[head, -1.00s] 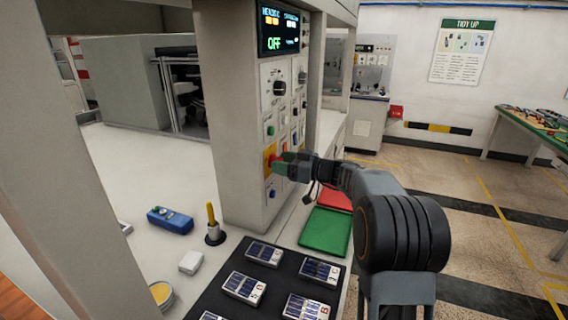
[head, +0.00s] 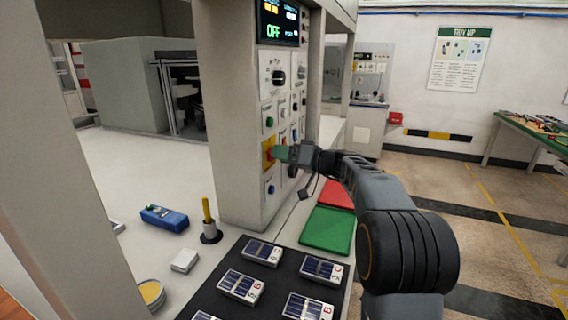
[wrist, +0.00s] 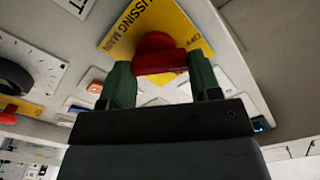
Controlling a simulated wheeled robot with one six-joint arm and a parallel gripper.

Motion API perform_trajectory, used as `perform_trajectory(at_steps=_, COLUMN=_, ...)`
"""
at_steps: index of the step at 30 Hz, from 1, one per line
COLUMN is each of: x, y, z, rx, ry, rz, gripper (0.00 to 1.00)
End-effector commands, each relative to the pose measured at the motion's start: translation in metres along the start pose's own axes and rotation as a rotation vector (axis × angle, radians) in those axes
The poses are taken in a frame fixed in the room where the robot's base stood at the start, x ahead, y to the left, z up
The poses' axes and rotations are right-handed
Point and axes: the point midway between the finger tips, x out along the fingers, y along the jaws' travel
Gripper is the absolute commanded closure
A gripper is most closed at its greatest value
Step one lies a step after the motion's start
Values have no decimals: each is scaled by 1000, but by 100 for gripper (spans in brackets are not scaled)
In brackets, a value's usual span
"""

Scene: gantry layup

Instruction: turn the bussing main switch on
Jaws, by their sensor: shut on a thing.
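The bussing main switch has a red handle (wrist: 158,58) on a yellow plate (wrist: 185,25) in the wrist view. The plate's lettering partly reads "USSING MAIN". In the head view the yellow plate (head: 267,150) is on the front of the grey control column, and my gripper hides most of the handle. My gripper (wrist: 160,78) has its green fingers on both sides of the red handle, shut on it. In the head view my gripper (head: 283,154) reaches the switch from the right. The display (head: 278,22) at the top of the column reads OFF in green.
A black rotary knob (head: 278,76) and a green button (head: 269,122) are above the switch, and a blue button (head: 271,188) is below. Green (head: 327,230) and red (head: 337,194) trays, a dark mat (head: 213,289) with solar pieces, and a blue device (head: 165,218) lie on the bench.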

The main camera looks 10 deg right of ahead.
Motion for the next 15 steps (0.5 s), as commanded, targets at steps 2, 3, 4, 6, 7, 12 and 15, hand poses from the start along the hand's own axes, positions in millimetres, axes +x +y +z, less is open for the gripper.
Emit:
perform_trajectory(at_steps=2, x=0, y=1, z=3, rx=72, ry=-3, rz=-2, gripper=66)
perform_trajectory(at_steps=3, x=0, y=1, z=2, rx=112, ry=-4, rz=-2, gripper=66)
perform_trajectory(at_steps=4, x=0, y=1, z=2, rx=140, ry=-4, rz=-2, gripper=66)
perform_trajectory(at_steps=6, x=0, y=1, z=2, rx=206, ry=-4, rz=-2, gripper=66)
perform_trajectory(at_steps=7, x=0, y=1, z=2, rx=235, ry=-5, rz=-2, gripper=66)
perform_trajectory(at_steps=12, x=0, y=2, z=1, rx=397, ry=-5, rz=-1, gripper=66)
perform_trajectory(at_steps=15, x=0, y=2, z=0, rx=492, ry=-6, rz=-1, gripper=66)
